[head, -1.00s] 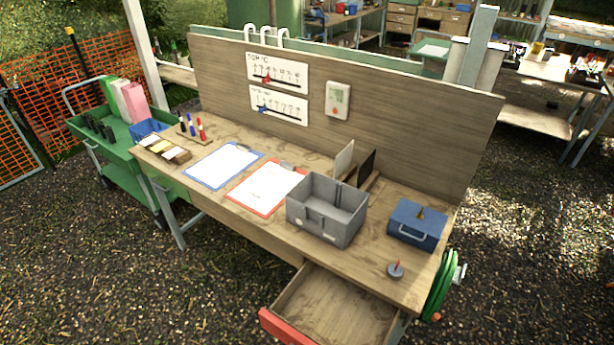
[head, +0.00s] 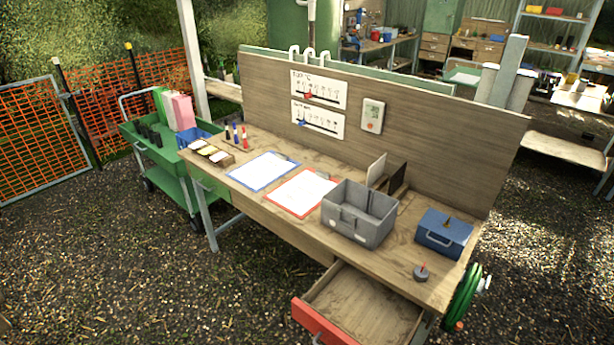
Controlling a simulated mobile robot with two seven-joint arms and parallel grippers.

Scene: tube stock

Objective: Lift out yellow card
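A small wooden card box (head: 212,153) stands at the left end of the wooden bench, with several pale cards in its slots. A yellow card (head: 207,150) seems to sit in the middle, between white ones; it is small in this view. Neither of my grippers is in view.
On the bench (head: 245,193) are a blue clipboard (head: 262,172), a red clipboard (head: 300,193), a grey crate (head: 358,212), a blue box (head: 443,233) and upright markers (head: 235,132). An open drawer (head: 365,305) juts out in front. A green cart (head: 170,160) stands left of the bench.

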